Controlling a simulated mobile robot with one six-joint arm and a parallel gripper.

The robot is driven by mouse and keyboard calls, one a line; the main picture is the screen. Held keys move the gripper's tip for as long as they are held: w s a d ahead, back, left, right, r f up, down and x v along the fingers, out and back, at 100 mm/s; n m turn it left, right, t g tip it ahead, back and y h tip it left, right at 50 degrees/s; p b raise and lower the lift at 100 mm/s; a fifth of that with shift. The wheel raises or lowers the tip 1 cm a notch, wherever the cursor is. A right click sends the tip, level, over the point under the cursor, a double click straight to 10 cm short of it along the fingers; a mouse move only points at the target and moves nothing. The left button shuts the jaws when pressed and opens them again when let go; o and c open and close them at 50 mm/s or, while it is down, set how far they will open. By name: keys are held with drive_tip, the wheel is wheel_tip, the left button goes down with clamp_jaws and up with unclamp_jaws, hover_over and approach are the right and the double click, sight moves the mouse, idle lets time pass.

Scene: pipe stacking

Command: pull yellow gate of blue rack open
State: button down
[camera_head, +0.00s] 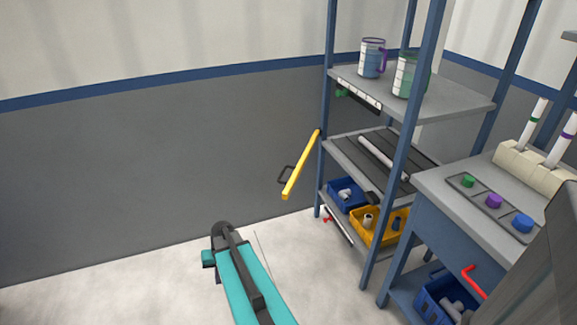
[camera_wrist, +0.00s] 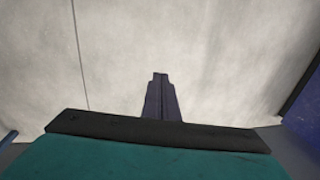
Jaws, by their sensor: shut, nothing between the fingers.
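The yellow gate (camera_head: 301,166) is a bar joined to the left post of the blue rack (camera_head: 423,92). It sticks out from the rack toward the lower left, swung away from the shelf front. Its dark handle (camera_head: 286,174) is on the bar's left side. My gripper (camera_wrist: 160,76) is shut and empty in the wrist view, with pale floor beyond it. In the head view my teal arm is at the bottom, below and left of the gate. My gripper is apart from the gate, and its fingers are hard to make out there.
The rack's middle shelf (camera_head: 340,150) holds a pale pipe (camera_head: 383,158). A blue bin (camera_head: 347,194) and a yellow bin (camera_head: 378,226) are below. A blue-grey workbench (camera_head: 430,187) stands at right. The floor (camera_head: 110,290) at left is clear up to the grey wall.

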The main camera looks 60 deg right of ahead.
drive_tip(key=d+r+m+t+h+p, duration=0.1)
drive_tip(key=d+r+m+t+p, duration=0.1)
drive_tip(key=d+r, duration=0.75)
drive_tip(key=d+r+m+t+h+p, duration=0.1)
drive_tip(key=d+r+m+p, duration=0.1)
drive_tip(key=d+r, duration=0.75)
drive_tip(key=s+d+r+m+t+h+p, duration=0.1)
drive_tip(key=s+d+r+p, duration=0.1)
drive_tip(key=s+d+r, duration=0.2)
drive_tip(key=s+d+r+m+h+p, duration=0.1)
drive_tip(key=s+d+r, duration=0.4)
drive_tip(key=d+r, duration=0.5)
drive_tip(key=d, duration=0.6)
drive_tip(key=shift+s+d+r+m+t+p, duration=0.15)
drive_tip(key=shift+d+r+m+t+p, duration=0.15)
drive_tip(key=shift+t+p, duration=0.1)
drive_tip(key=shift+f, duration=0.1)
drive_tip(key=x, duration=1)
drive_tip(key=shift+d+p, duration=0.2)
drive_tip(key=shift+p, duration=0.1)
drive_tip(key=shift+h, duration=0.3)
